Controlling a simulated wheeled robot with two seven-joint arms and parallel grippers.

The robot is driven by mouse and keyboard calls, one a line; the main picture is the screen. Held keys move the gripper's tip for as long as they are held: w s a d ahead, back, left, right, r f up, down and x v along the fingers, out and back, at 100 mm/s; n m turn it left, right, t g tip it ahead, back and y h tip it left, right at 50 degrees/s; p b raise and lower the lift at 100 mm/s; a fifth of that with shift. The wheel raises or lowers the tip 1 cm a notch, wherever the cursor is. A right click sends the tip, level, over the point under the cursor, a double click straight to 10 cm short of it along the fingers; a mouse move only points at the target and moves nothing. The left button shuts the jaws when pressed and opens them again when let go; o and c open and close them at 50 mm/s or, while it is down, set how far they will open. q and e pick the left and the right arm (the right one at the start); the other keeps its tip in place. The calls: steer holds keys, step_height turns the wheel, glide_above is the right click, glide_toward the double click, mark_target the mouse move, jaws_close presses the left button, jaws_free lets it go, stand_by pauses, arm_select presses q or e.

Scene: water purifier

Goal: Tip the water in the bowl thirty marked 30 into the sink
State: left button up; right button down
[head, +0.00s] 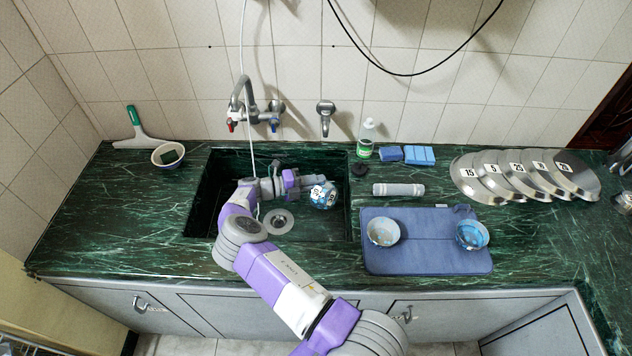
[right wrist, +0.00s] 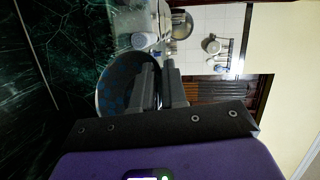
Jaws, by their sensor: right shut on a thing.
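My right gripper (head: 308,188) reaches over the sink (head: 205,190) and is shut on the rim of a blue-patterned bowl (head: 324,199). The bowl is tilted on its side above the right half of the basin. White number tags show on it, too small to read surely. In the right wrist view, the two fingers (right wrist: 160,85) pinch the rim of the bowl (right wrist: 115,92), whose blue-patterned side faces the camera. I cannot make out water in or below the bowl. My left gripper is not in view.
A blue mat (head: 425,258) with two bowls, one left (head: 383,232) and one right (head: 472,236), lies right of the sink. Numbered metal lids (head: 470,178), a bottle (head: 366,138), blue sponges (head: 419,155) and a grey roll (head: 398,190) stand behind. The faucet (head: 240,95) overhangs the sink.

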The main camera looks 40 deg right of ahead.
steer(key=shift+r, duration=0.1)
stand_by(0.3)
step_height(320, 180, up, 4)
steer(key=p, duration=0.3)
stand_by(0.3)
steer(key=s+r+m+t+y+p, duration=0.3)
steer(key=s+r+m+t+p, duration=0.4)
steer(key=p, duration=1)
steer(key=s+m+t+b, duration=0.1)
steer(key=t+b, duration=0.1)
steer(key=s+d+m+t+b, duration=0.1)
steer(key=m+t+b, duration=0.1)
steer(key=b, duration=0.1)
steer(key=s+m+t+b, duration=0.1)
steer(key=m+b, duration=0.1)
steer(key=b, duration=0.1)
steer(key=shift+s+d+f+t+y, duration=0.15)
steer(key=shift+s+f+t+y, duration=0.2)
steer(key=shift+s+t+y, duration=0.05)
